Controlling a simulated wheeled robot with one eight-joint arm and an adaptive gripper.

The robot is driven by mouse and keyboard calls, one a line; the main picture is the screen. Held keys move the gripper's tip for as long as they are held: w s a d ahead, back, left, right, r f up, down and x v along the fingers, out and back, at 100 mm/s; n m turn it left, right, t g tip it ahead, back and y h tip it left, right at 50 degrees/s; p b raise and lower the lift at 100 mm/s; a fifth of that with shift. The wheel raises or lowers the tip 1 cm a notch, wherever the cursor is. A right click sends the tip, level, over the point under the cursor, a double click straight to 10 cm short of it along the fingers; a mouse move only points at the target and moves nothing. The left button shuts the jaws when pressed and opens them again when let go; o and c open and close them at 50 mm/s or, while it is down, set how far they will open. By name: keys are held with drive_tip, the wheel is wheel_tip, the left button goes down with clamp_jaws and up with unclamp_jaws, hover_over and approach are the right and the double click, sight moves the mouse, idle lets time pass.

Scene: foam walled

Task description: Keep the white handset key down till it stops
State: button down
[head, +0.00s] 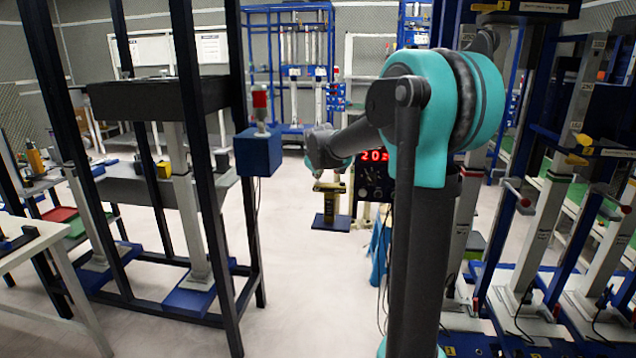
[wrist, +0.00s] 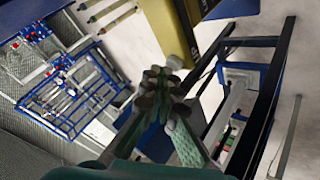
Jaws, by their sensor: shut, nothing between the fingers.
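I cannot make out a white handset key for certain in either view. My gripper (wrist: 160,84) shows in the wrist view with its fingers together and nothing between them. Its fingertips appear in front of a yellow body (wrist: 172,28) with dark lettering and a blue part (wrist: 157,143); I cannot tell whether they touch either. In the head view my arm reaches left above a yellow upright device (head: 331,201) on a dark blue base. The fingertips are too small to read there.
A black box with a red lit display (head: 374,156) stands beside the yellow device. A blue box with a red-topped fitting (head: 259,151) is on a dark frame to the left. Tall test frames (head: 590,120) crowd the right. Pale floor (head: 310,290) is open in the middle.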

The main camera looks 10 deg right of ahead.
sight(318, 182)
drive_tip(key=shift+f, duration=0.45)
idle(1.4)
drive_tip(key=shift+r, duration=0.95)
drive_tip(key=shift+r, duration=2.5)
